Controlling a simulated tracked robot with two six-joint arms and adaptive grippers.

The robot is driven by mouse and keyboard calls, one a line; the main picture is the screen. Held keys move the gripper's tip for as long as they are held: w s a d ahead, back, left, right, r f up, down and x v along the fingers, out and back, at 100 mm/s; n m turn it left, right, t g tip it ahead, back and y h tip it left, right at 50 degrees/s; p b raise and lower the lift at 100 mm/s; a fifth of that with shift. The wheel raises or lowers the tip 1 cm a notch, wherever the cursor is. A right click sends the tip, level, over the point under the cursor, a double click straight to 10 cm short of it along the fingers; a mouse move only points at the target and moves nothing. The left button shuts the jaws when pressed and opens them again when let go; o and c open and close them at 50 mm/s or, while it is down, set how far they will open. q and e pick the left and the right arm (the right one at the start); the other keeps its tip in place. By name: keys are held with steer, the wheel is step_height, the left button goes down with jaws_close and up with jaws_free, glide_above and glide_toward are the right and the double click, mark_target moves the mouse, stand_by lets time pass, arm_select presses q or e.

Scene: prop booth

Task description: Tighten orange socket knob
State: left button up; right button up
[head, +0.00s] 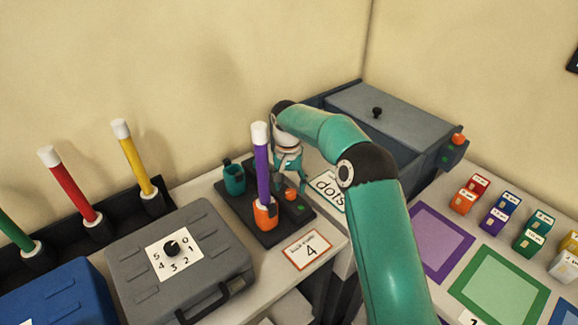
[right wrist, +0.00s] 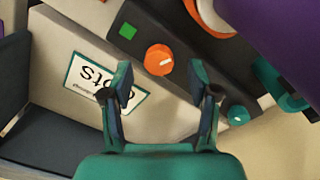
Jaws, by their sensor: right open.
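The orange socket knob (head: 291,194) sits on a dark base plate (head: 240,206), beside the orange socket (head: 265,216) that holds an upright purple stick (head: 262,170). In the right wrist view the knob (right wrist: 159,59) is round with a pale pointer mark and lies ahead of my fingers, roughly between them. My right gripper (right wrist: 162,80) is open and empty, apart from the knob. In the head view it (head: 289,172) hangs over the back of the plate, pointing down, partly hidden by its wrist. My left gripper is not in view.
A teal socket (head: 234,179) stands empty behind the orange one; its teal knob (right wrist: 238,115) shows in the wrist view. A "dots" card (head: 328,190) and a "4" card (head: 307,249) lie nearby. A grey dial case (head: 180,265) stands left, a grey lidded box (head: 395,120) behind right.

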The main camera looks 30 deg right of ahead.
mark_target(289, 192)
step_height(289, 192, up, 10)
steer(key=shift+w+a+f, duration=0.15)
steer(key=shift+f, duration=0.1)
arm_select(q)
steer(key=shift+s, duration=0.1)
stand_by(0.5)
